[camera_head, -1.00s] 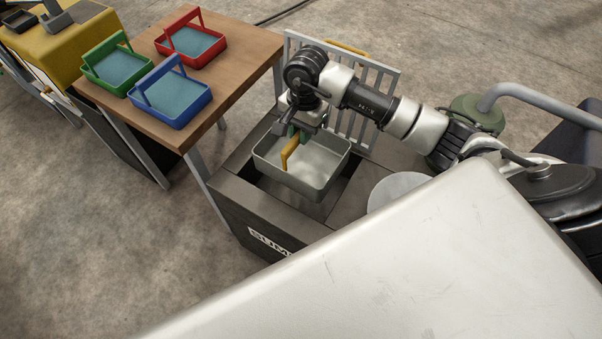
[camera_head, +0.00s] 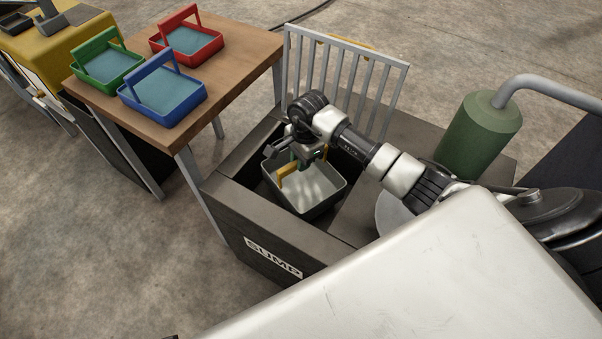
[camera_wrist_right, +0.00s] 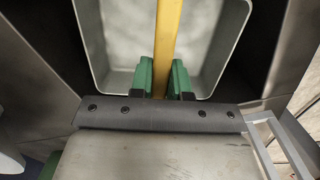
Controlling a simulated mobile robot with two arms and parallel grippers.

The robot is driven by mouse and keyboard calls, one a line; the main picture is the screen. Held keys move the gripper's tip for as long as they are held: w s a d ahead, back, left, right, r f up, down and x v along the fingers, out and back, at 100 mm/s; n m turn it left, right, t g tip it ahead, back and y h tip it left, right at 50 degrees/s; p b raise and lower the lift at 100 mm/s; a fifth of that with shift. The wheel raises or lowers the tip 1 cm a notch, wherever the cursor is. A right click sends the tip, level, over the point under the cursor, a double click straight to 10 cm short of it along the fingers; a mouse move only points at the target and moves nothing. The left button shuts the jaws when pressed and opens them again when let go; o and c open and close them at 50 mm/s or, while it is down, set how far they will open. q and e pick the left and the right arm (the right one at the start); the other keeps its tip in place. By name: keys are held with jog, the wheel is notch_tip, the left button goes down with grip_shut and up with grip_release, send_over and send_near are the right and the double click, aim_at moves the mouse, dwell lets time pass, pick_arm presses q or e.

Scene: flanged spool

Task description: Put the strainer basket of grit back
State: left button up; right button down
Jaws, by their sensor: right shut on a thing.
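The grey strainer basket (camera_head: 308,190) with a yellow handle (camera_head: 288,174) hangs tilted within the opening of the dark box marked SUMP (camera_head: 272,258). My right gripper (camera_head: 310,158) is above the basket, shut on its handle. In the right wrist view the green fingertips (camera_wrist_right: 167,78) clasp the yellow handle (camera_wrist_right: 168,40), with the pale basket wall (camera_wrist_right: 215,50) behind. The bottom of the basket looks empty and pale; I cannot make out any grit. Whether the basket touches the sump's inner walls is hidden. My left gripper is not in view.
A wooden table (camera_head: 235,75) at left holds red (camera_head: 187,40), green (camera_head: 107,63) and blue (camera_head: 163,92) trays. A grey slatted rack (camera_head: 345,75) stands behind the sump. A green cylinder with a pipe (camera_head: 480,135) stands at right. A pale round disc (camera_head: 392,210) lies beside the opening.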

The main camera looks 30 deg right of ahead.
send_over(301, 188)
notch_tip(301, 188, down, 5)
jog(key=shift+w+r+b, duration=0.1)
jog(key=shift+w+b, duration=0.05)
jog(key=shift+b, duration=0.3)
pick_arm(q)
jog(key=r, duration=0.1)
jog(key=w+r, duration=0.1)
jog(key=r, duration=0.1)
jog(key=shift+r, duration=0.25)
pick_arm(e)
jog(key=shift+f, duration=0.25)
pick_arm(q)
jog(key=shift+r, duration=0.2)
pick_arm(e)
jog(key=shift+f, duration=0.1)
jog(key=c, duration=1.1)
grip_release()
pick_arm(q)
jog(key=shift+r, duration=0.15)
